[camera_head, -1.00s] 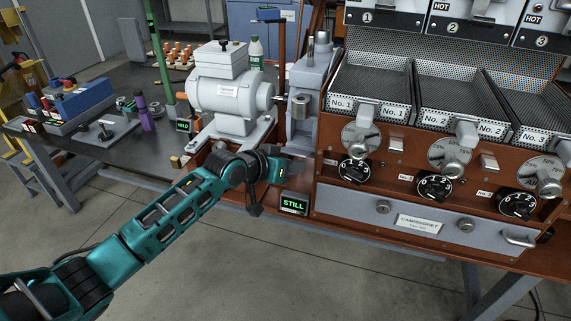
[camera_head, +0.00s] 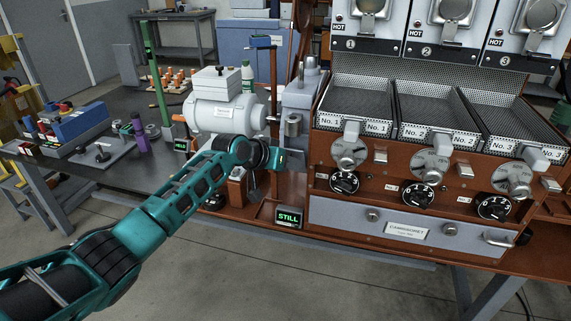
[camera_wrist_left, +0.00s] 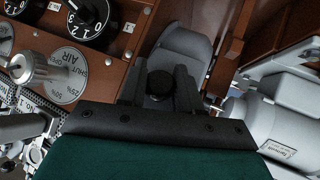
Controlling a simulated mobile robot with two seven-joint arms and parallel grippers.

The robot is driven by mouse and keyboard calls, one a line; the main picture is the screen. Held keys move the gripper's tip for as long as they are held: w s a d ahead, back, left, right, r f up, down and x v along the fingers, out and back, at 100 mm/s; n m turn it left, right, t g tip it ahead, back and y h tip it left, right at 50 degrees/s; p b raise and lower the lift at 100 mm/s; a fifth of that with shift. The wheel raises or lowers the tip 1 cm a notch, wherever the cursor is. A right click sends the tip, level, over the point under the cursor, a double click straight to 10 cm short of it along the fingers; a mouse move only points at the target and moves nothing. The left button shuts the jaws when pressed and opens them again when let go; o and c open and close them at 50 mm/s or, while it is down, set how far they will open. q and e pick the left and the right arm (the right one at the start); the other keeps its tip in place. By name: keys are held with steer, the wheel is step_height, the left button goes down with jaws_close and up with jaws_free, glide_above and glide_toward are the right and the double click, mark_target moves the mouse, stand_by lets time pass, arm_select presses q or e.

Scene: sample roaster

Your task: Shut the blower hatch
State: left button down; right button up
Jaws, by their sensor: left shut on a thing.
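My left gripper (camera_head: 291,160) is at the front of the grey blower housing (camera_head: 299,98), just left of the roaster cabinet. In the left wrist view, my left gripper (camera_wrist_left: 160,92) is shut on a dark round knob (camera_wrist_left: 160,82). Behind the knob is a smooth grey part (camera_wrist_left: 184,48), which looks like the blower hatch. Whether the hatch is fully shut cannot be seen. The knob is hidden by the gripper in the head view. My right gripper is out of view.
The white-grey motor (camera_head: 222,112) stands left of the blower. The roaster's brown cabinet, with its air dial (camera_head: 349,152) and black knobs (camera_head: 344,182), is close on the right. A STILL display (camera_head: 289,217) sits below the gripper.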

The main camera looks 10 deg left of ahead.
arm_select(q)
steer(key=shift+w+r+t, duration=0.15)
steer(key=shift+w+r, duration=0.05)
steer(key=shift+r, duration=0.25)
steer(key=shift+w+r+t, duration=0.15)
steer(key=shift+w+r, duration=0.05)
steer(key=shift+r, duration=0.25)
steer(key=c, duration=0.8)
jaws_free()
steer(key=shift+d, duration=0.1)
steer(key=shift+c, duration=0.2)
steer(key=shift+f, duration=0.35)
steer(key=shift+s, duration=0.1)
steer(key=p+v, duration=0.1)
steer(key=v, duration=1.2)
steer(key=shift+w+a, duration=0.2)
steer(key=shift+w, duration=0.05)
steer(key=shift+r, duration=0.1)
